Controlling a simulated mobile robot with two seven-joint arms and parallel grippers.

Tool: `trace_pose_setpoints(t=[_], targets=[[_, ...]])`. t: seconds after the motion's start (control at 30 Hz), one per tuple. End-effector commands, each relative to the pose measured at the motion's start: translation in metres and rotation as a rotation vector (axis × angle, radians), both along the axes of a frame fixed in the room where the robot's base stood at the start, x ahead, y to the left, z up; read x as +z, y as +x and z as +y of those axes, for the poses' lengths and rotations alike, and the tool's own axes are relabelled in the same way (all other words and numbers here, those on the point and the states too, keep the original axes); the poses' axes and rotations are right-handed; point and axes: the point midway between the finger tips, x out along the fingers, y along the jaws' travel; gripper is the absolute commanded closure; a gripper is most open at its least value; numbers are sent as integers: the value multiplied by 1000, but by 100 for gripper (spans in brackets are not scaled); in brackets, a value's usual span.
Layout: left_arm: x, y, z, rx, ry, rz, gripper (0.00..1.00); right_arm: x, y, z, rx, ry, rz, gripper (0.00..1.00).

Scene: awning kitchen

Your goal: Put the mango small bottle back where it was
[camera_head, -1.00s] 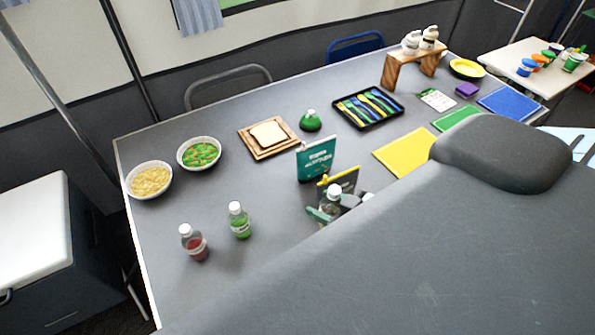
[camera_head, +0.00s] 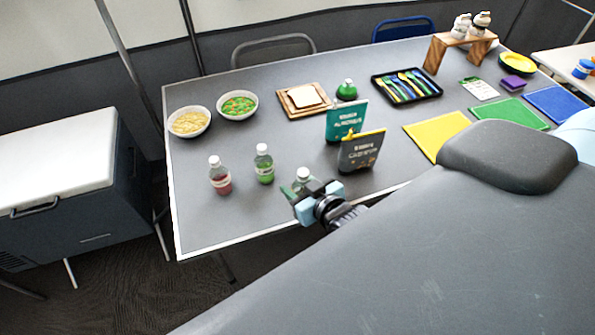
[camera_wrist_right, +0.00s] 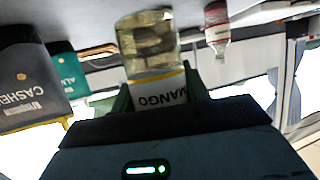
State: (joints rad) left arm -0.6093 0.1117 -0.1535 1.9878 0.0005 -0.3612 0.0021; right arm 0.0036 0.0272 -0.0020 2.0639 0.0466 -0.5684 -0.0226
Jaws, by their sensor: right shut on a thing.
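My right gripper (camera_head: 312,200) is shut on the mango small bottle at the table's front edge. The bottle's white cap and clear top (camera_head: 303,176) rise above the fingers in the head view. In the right wrist view the mango bottle (camera_wrist_right: 150,50) has a pale, see-through body and a white MANGO label, seen upside down between the fingers. Its lower part is hidden by the gripper in the head view, so I cannot tell whether it touches the table. My left gripper is not in view.
A green bottle (camera_head: 264,166) and a red bottle (camera_head: 220,177) stand left of the gripper. A dark cashew bag (camera_head: 360,153) and a teal bag (camera_head: 345,122) stand to its right. Two bowls, a bread board (camera_head: 303,112) and a cutlery tray (camera_head: 407,98) lie farther back.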

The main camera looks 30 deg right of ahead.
Motion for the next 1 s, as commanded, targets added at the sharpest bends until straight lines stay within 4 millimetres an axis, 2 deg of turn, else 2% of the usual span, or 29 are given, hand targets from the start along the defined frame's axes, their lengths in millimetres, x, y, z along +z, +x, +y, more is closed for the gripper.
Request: trace_pose_setpoints(t=[0.27, 0.37, 0.8, 1.0], targets=[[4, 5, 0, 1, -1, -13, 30, 0, 7, -3, -1, -1, -2, 77], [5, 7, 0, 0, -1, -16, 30, -1, 21, -12, -1, -3, -3, 77], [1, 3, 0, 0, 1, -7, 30, -11, 101, -70, -2, -3, -1, 77], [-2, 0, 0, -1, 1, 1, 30, -14, 122, -85, -1, 0, 0, 77]])
